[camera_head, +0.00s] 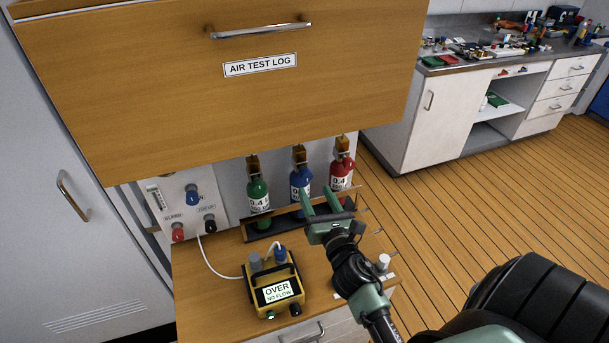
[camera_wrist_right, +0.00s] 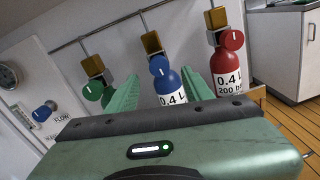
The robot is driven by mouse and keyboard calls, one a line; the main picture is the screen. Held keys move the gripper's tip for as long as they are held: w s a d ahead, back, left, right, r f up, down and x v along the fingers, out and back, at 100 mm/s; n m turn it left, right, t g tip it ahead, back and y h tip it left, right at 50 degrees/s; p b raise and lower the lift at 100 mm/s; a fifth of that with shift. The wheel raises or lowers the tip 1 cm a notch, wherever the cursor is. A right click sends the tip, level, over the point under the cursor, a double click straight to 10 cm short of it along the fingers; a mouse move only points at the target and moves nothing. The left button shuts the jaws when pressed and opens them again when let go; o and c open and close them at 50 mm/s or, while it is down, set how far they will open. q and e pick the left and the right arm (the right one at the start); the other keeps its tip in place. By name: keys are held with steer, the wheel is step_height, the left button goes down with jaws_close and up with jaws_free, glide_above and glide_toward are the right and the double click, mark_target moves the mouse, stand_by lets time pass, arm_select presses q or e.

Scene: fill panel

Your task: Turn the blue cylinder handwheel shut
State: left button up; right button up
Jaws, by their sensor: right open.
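The blue cylinder (camera_head: 300,180) stands between a green and a red cylinder in a rack on the wooden counter. Its blue handwheel (camera_wrist_right: 159,65) shows in the right wrist view, with a white mark on its face, below a brass-coloured block. My right gripper (camera_head: 322,198) is open and empty, just in front of the blue cylinder. In the right wrist view its two green fingers (camera_wrist_right: 160,92) stand either side of the blue cylinder's body, with the handwheel above and between them, apparently untouched. The lower part of the cylinder is hidden. My left gripper is not in view.
The green cylinder (camera_head: 258,196) and red cylinder (camera_head: 342,170) stand close on either side. A wooden "AIR TEST LOG" cabinet front (camera_head: 230,90) overhangs them. A yellow meter (camera_head: 273,290) reading "OVER NO FLOW" sits on the counter. A panel with knobs (camera_head: 185,205) is at left.

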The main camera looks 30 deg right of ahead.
mark_target(307, 177)
steer(key=shift+n, duration=0.3)
steer(key=p+x, duration=0.2)
steer(key=x, duration=0.6)
steer(key=shift+s, duration=0.1)
jaws_close()
